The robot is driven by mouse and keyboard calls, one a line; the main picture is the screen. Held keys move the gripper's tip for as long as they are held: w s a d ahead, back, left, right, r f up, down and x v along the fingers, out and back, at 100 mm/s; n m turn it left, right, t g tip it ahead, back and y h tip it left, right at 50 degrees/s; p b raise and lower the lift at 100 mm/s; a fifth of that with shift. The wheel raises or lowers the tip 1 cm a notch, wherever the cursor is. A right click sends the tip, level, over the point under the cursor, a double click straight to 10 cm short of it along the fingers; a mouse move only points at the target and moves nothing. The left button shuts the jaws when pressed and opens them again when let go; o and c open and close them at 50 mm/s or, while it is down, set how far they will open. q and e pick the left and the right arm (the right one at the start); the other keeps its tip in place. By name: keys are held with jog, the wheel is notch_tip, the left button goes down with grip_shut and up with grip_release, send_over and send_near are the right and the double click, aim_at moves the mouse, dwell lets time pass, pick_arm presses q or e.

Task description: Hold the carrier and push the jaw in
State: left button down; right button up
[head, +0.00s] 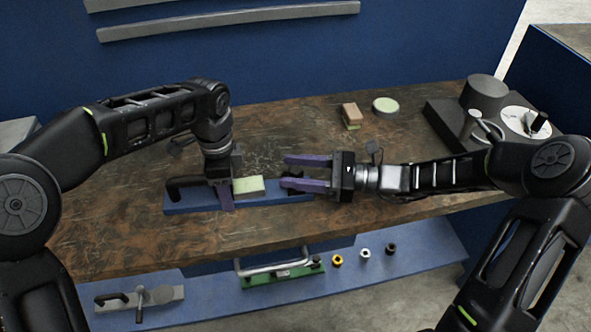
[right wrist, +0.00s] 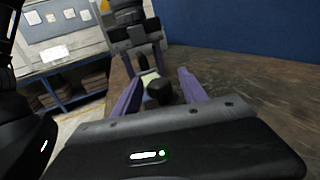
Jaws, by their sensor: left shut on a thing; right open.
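The carrier (head: 262,198) is a long blue base lying on the workbench, with a black handle at its left end and a pale green block (head: 249,185) on its middle. My left gripper (head: 226,200) points down and is shut on the carrier, just left of the green block; its fingers hide the exact contact. The jaw looks like the dark piece with a black knob (right wrist: 160,92) at the carrier's right end. My right gripper (head: 288,171) is open, level, pointing left, with its purple fingers on either side of this piece. Touch cannot be told.
A brown-and-green block (head: 350,115) and a round pale green disc (head: 385,104) lie behind. A dark stand with a cylinder (head: 484,95) is at the back right. A lower blue shelf (head: 415,259) holds a green handled part (head: 284,277) and small rings. The bench's left front is clear.

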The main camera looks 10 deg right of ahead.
grip_shut()
dwell(0.3)
dwell(1.0)
